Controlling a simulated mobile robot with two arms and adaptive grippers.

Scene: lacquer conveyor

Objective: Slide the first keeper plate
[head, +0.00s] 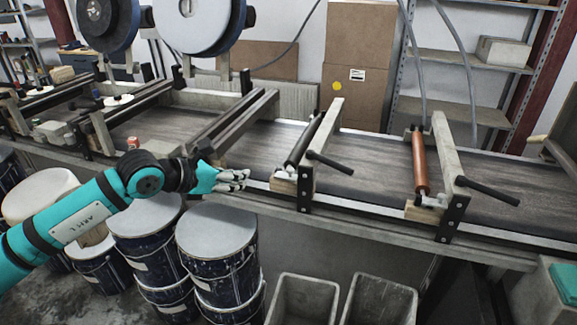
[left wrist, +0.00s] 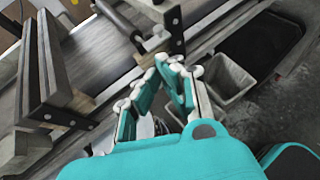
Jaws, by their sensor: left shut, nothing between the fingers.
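My left gripper (head: 240,180) is shut and empty at the conveyor's near edge, just left of the first roller stand (head: 307,160). A small pale metal piece (head: 286,174), possibly a keeper plate, sits at the near end of the dark roller (head: 305,140), on a wooden block. A similar piece (head: 431,201) sits under the copper-coloured roller (head: 419,160) further right. In the left wrist view my left gripper (left wrist: 163,72) points toward a wooden-and-metal stand end (left wrist: 170,25), with a gap between them. I cannot identify the keeper plate for certain there. My right gripper is not in view.
The grey conveyor belt (head: 370,165) runs across the view. Paint drums (head: 215,235) stand below my left arm, and grey bins (head: 304,300) stand below the near edge.

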